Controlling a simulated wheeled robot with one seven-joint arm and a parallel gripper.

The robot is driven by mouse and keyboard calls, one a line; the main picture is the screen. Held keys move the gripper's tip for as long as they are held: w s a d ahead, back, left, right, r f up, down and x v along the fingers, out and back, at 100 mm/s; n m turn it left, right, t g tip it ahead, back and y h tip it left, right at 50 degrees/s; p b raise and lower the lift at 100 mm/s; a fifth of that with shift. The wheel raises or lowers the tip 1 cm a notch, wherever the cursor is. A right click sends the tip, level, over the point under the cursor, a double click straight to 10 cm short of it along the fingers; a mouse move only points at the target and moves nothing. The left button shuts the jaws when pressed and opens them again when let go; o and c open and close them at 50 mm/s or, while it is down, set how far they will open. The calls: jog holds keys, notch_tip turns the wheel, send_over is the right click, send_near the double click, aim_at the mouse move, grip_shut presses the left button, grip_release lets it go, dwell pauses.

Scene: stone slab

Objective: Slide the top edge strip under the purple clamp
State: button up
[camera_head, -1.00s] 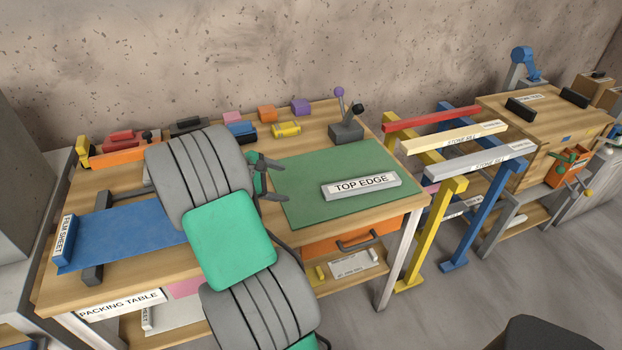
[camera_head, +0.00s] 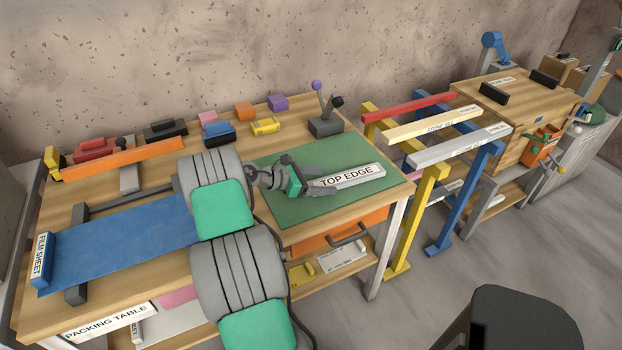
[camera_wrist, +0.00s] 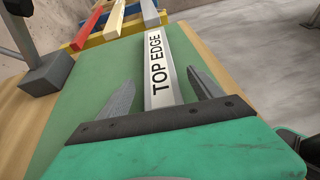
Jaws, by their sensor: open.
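The top edge strip (camera_head: 351,177), a grey bar with a white "TOP EDGE" label, lies flat on the green mat (camera_head: 283,213). It also shows in the wrist view (camera_wrist: 165,68), stretching away from me. My gripper (camera_head: 325,181) is open at the strip's left end. In the wrist view its fingers (camera_wrist: 163,83) stand either side of the strip's near end, with gaps visible. A grey block with a purple-balled lever (camera_head: 326,127) and a black knob stands at the mat's back right edge, apart from the strip; its base shows in the wrist view (camera_wrist: 46,73).
Blue film sheet (camera_head: 120,240) covers the table's left part. An orange bar (camera_head: 125,158) and several small coloured blocks, including a purple one (camera_head: 278,102), line the back. Stands with coloured bars (camera_head: 433,122) are beyond the right edge. The mat's front is clear.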

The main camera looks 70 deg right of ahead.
aim_at(332, 181)
jog(key=shift+x, duration=1.55)
jog(key=shift+w, duration=0.1)
jog(key=shift+c, duration=0.4)
grip_shut()
